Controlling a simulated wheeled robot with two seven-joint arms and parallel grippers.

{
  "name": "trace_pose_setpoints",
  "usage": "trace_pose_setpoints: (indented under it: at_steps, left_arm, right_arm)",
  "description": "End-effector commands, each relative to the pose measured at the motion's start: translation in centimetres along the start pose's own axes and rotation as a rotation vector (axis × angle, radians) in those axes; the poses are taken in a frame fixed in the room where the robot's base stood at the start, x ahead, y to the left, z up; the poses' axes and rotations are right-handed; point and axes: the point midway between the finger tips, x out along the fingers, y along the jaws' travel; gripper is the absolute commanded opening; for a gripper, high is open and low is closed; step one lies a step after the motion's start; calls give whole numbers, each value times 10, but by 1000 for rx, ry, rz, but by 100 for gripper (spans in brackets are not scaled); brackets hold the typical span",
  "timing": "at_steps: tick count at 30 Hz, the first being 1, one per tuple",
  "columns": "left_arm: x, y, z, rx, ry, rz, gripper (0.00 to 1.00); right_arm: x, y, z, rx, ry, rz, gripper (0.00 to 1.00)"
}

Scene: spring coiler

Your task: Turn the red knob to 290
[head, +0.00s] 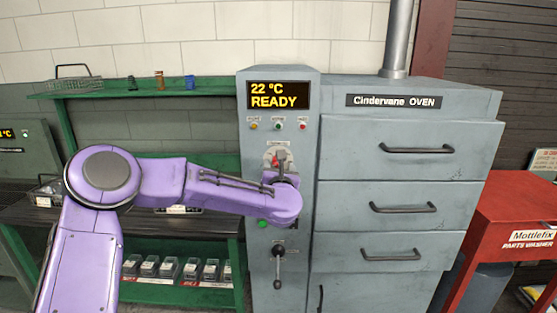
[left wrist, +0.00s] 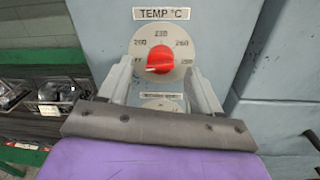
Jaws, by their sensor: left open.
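The red knob (left wrist: 160,59) sits on a pale round dial (left wrist: 160,35) under a "TEMP °C" label. The dial numbers run from the left over the top to 290 at the right. In the head view the knob (head: 275,161) is partly hidden by my left gripper (head: 281,162). My right gripper is not in view.
The panel's display (head: 279,95) reads "22 °C READY". A black-handled lever (head: 278,252) and a green button (head: 263,223) are below my left wrist. The oven drawers (head: 405,150) stand to the right, a green shelf rack (head: 150,88) to the left, a red cart (head: 515,210) far right.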

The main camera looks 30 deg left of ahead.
Motion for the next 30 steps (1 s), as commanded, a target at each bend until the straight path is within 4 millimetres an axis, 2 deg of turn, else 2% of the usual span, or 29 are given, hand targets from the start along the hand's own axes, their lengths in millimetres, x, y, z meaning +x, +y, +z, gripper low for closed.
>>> trace_pose_setpoints:
  at_steps: [3,6,14,16,19,20,30]
  left_arm:
    - [19,0,2,3,1,0,64]
    - [28,0,0,3,1,-1,64]
    - [30,-1,-1,2,0,-2,64]
    - [30,-1,-1,3,0,-2,48]
    - [30,-1,-1,3,0,-2,15]
    - [30,-1,-1,3,0,-2,10]
    - [30,-1,-2,40,-2,-2,10]
  right_arm:
    - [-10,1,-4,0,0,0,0]
    - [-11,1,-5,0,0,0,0]
    - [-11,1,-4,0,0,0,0]
    - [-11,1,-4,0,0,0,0]
    - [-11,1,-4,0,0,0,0]
    - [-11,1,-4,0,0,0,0]
    - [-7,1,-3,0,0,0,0]
